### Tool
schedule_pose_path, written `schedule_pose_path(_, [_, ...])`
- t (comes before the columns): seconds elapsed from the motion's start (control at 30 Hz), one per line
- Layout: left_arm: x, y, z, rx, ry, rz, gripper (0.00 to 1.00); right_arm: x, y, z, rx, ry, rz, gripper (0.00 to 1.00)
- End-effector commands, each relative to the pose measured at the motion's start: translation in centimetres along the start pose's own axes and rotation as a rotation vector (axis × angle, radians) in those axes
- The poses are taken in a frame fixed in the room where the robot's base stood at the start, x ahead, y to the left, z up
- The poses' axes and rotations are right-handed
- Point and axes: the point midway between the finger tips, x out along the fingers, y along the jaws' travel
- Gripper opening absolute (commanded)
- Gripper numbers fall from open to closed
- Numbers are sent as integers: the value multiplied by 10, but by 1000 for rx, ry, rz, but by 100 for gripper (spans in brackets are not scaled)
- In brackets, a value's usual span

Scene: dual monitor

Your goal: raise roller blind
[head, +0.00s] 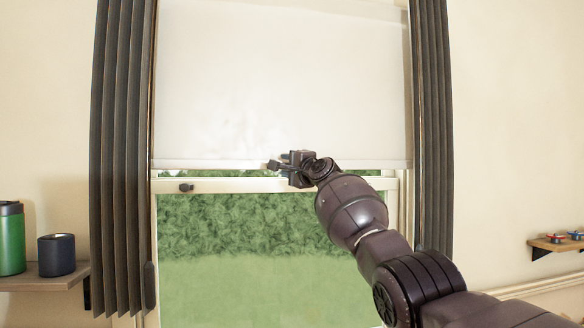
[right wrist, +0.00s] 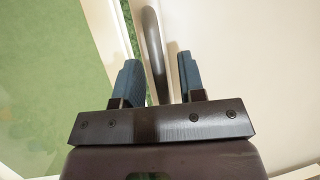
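The white roller blind (head: 285,80) hangs over the upper part of the window, its pale bottom bar (head: 215,164) level just above the window's middle rail. Contact with the left finger is unclear. The blind's pale surface (right wrist: 225,45) fills the right of that view. My left gripper is not in view.
Dark curtains hang left (head: 122,150) and right (head: 432,130) of the window. A left shelf (head: 40,281) holds a green bottle (head: 11,240) and a dark cup (head: 56,254). A small shelf (head: 556,245) is at right. A dark latch (head: 186,188) sits on the window rail.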

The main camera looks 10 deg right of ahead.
Motion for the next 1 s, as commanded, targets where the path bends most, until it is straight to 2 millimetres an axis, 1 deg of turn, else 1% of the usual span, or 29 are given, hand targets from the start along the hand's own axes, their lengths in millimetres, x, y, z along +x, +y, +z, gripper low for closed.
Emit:
schedule_pose_path(0.27, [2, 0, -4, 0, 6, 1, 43, -9, 0, -2, -3, 0, -2, 37])
schedule_pose_path(0.57, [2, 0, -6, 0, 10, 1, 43, -28, 0, 0, -4, 1, 0, 37])
schedule_pose_path(1.0, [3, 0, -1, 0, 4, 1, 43, -68, 1, 0, 0, -1, 0, 37])
